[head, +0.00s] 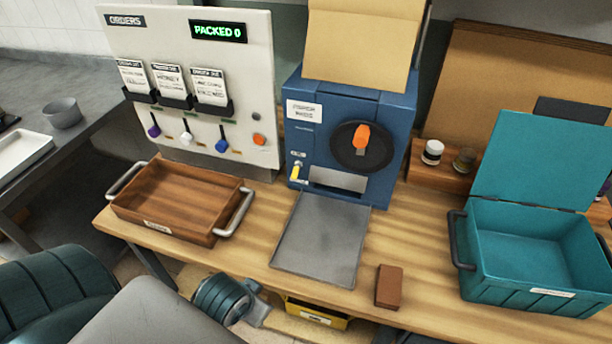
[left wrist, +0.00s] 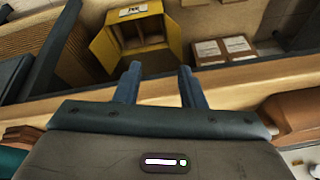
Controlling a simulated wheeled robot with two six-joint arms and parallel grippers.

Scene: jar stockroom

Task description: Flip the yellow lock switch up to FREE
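The yellow lock switch (head: 295,172) is a small lever on the lower left of the front of the blue machine (head: 325,130). A small label sits just above it. I cannot read the lettering or tell its exact position. My left gripper (head: 262,302) is low, in front of the bench edge and below the switch, well apart from it. In the left wrist view its two fingers (left wrist: 160,85) are spread with nothing between them. My right gripper is in neither view.
An orange knob on a black disc (head: 365,160) is right of the switch. A grey metal plate (head: 322,240) lies below. A wooden tray (head: 180,205) is at left, a brown block (head: 389,286) and an open teal crate (head: 530,295) at right. The bench edge overhangs my gripper.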

